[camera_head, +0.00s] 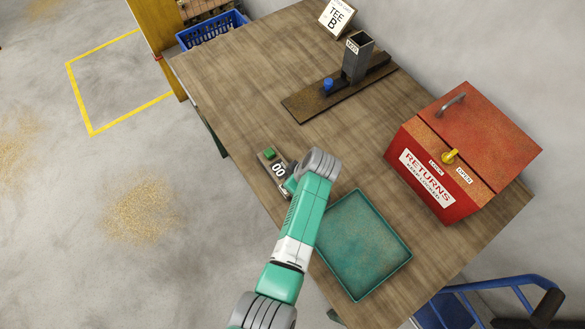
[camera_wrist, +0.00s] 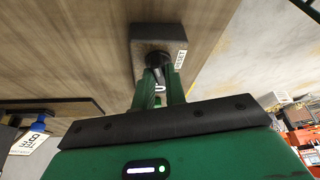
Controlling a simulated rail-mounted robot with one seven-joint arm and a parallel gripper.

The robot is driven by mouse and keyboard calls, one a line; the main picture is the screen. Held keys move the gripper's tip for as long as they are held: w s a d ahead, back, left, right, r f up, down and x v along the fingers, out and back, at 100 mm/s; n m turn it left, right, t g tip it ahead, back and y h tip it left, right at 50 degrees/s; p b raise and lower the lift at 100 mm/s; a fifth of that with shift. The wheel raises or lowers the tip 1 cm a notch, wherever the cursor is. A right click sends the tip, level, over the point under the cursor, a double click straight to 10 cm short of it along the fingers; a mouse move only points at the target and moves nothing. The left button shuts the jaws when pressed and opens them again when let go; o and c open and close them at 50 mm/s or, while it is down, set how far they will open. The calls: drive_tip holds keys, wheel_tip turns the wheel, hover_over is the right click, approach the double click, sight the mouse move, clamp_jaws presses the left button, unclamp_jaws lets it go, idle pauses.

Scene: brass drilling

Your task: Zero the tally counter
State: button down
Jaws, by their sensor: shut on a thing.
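In the wrist view the counter (camera_wrist: 160,34) is a dark box with a small white label. In the head view my wrist hides the knob and most of the gripper.
A green tray (camera_head: 362,245) lies right of my arm. A red RETURNS box (camera_head: 465,150) with a yellow latch stands on the right. The table between is clear.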

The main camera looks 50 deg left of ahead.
drive_tip(key=shift+n+g+b, duration=0.3)
drive_tip(key=shift+n+b, duration=0.3)
drive_tip(key=shift+n, duration=0.3)
drive_tip(key=c, duration=1.4)
unclamp_jaws()
drive_tip(key=shift+c, duration=0.2)
drive_tip(key=v, duration=0.7)
drive_tip(key=shift+r+p, duration=0.3)
drive_tip(key=shift+r, duration=0.1)
drive_tip(key=shift+w+d, duration=0.1)
drive_tip(key=shift+w, duration=0.15)
